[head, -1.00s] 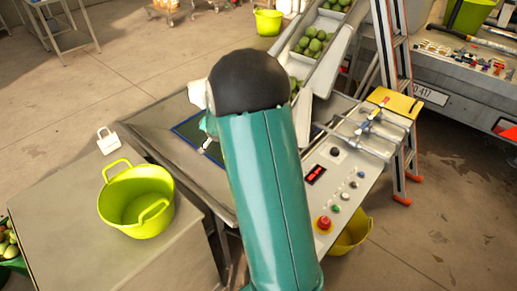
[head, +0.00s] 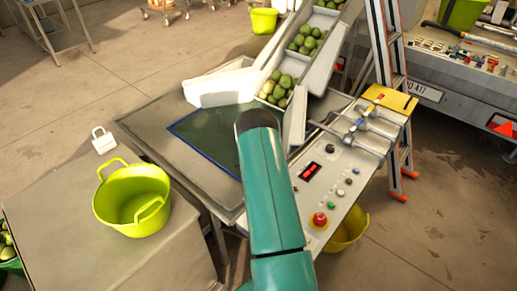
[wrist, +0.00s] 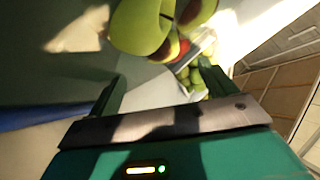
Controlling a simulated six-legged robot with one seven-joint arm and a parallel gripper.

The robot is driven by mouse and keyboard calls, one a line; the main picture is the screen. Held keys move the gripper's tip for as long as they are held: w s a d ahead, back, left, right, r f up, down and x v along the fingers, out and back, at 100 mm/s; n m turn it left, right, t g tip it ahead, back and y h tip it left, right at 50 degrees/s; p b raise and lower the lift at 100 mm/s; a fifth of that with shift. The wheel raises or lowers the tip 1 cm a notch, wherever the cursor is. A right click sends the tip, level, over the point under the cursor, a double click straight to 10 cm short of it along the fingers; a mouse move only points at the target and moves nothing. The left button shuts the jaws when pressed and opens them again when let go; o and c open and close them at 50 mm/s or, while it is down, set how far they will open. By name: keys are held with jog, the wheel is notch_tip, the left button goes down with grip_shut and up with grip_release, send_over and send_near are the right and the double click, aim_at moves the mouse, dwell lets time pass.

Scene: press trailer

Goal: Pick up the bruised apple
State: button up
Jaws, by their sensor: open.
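In the wrist view, a large green apple (wrist: 138,27) is close at the top, with a brown mark or stem at its right side. In the head view, green apples (head: 277,87) lie in the lower chute section and more apples (head: 308,39) lie higher up. My arm hides the gripper there.
A dark blue-edged mat (head: 205,135) lies on the metal table. A lime tub (head: 130,220) stands on the grey counter at the left. A control panel (head: 325,195) with a red button (head: 319,219) and a ladder (head: 385,50) are at the right.

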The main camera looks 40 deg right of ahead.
jog(key=shift+a+f+x, duration=0.15)
jog(key=shift+x, duration=1.8)
jog(key=shift+a+f+x, duration=0.1)
jog(key=shift+f+x, duration=0.05)
jog(key=shift+x, duration=1.75)
jog(key=shift+w, duration=0.1)
jog(key=c, duration=1.1)
jog(key=shift+r, duration=0.1)
jog(key=shift+c, duration=0.2)
notch_tip(320, 180, up, 10)
jog(key=shift+f, duration=0.1)
